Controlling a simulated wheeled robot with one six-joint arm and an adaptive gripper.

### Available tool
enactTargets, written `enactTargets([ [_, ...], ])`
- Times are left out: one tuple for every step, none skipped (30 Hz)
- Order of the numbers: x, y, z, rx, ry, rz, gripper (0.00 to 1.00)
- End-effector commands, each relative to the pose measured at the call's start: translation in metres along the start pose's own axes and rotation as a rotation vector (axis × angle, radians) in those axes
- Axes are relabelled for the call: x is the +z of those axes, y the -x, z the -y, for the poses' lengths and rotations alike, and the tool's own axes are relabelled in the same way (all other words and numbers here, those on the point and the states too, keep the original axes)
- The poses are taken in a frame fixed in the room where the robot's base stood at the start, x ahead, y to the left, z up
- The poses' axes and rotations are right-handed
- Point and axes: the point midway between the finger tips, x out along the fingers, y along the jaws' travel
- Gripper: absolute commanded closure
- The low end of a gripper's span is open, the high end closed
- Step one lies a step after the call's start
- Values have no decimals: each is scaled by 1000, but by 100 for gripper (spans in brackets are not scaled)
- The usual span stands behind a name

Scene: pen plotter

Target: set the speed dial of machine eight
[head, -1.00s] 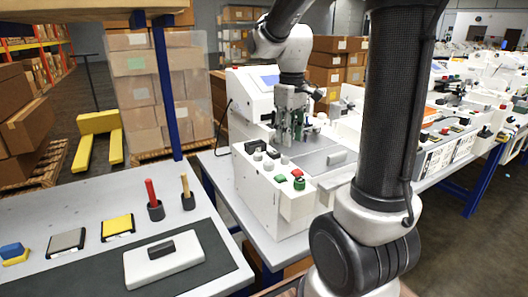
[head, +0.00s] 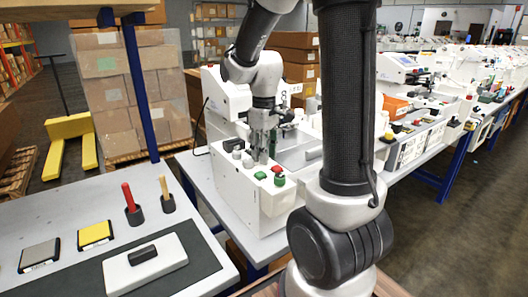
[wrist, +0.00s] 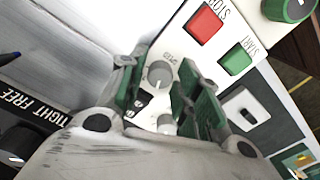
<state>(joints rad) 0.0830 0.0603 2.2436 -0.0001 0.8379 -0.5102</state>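The machine in front of me (head: 237,192) is white, with a sloping control panel. In the wrist view a grey round dial with a white pointer line (wrist: 160,75) has a small label beside it that looks like "SPEED". My gripper (wrist: 165,88) is open, its green-padded fingers apart on either side of the dial's place in the picture. I cannot tell whether they touch it. A second grey knob (wrist: 167,122) shows closer to the gripper's palm, partly hidden. In the head view my gripper (head: 263,155) is low over the panel and hides part of it.
A red STOP button (wrist: 205,22) and green START button (wrist: 236,60) lie close to the fingers. A green knob (wrist: 287,8) is at the panel's corner. A side table holds a red-handled tool (head: 128,197) and a yellow pad (head: 94,234).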

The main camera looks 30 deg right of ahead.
Motion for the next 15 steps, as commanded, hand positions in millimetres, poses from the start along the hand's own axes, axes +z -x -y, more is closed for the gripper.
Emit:
enactTargets([
  [0, 0, 0, 0, 0, 0, 67],
  [0, 0, 0, 0, 0, 0, 67],
  [0, 0, 0, 0, 0, 0, 67],
  [0, 0, 0, 0, 0, 0, 67],
  [0, 0, 0, 0, 0, 0, 68],
  [0, 0, 0, 0, 0, 0, 76],
  [0, 0, 0, 0, 0, 0, 81],
  [0, 0, 0, 0, 0, 0, 87],
  [0, 0, 0, 0, 0, 0, 94],
  [0, 0, 0, 0, 0, 0, 99],
  [0, 0, 0, 0, 0, 0, 100],
  [0, 0, 0, 0, 0, 0, 100],
  [0, 0, 0, 0, -1, 0, 100],
  [0, 0, 0, 0, -1, 0, 100],
  [0, 0, 0, 0, -3, 0, 100],
])
